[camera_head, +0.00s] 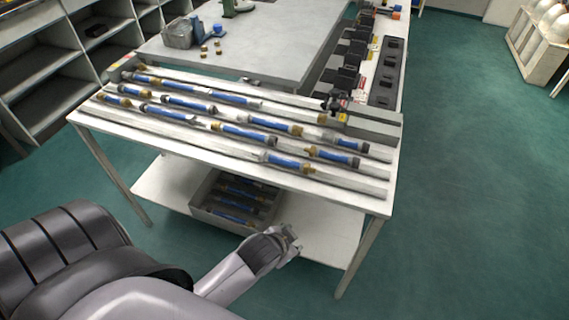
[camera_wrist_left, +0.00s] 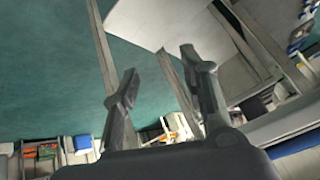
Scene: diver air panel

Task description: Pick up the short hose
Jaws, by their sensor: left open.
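Several blue hoses with brass and dark end fittings lie in rows on the grooved white table. Short-looking ones include a hose (camera_head: 285,161) at the front edge, a hose (camera_head: 334,157) to its right and a hose (camera_head: 113,97) at the left end. I cannot tell which one the task means. My left gripper (camera_head: 290,238) is below and in front of the table's front edge, apart from the hoses. In the left wrist view, its two fingers (camera_wrist_left: 160,78) are spread with nothing between them. My right gripper is not in view.
A grey bin (camera_head: 203,212) with several blue hoses stands on the lower shelf (camera_head: 325,228). The white table's front edge (camera_head: 240,176) lies above my left gripper. A grey block (camera_head: 374,124) sits at the table's right end. Green floor (camera_head: 475,190) at right is clear.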

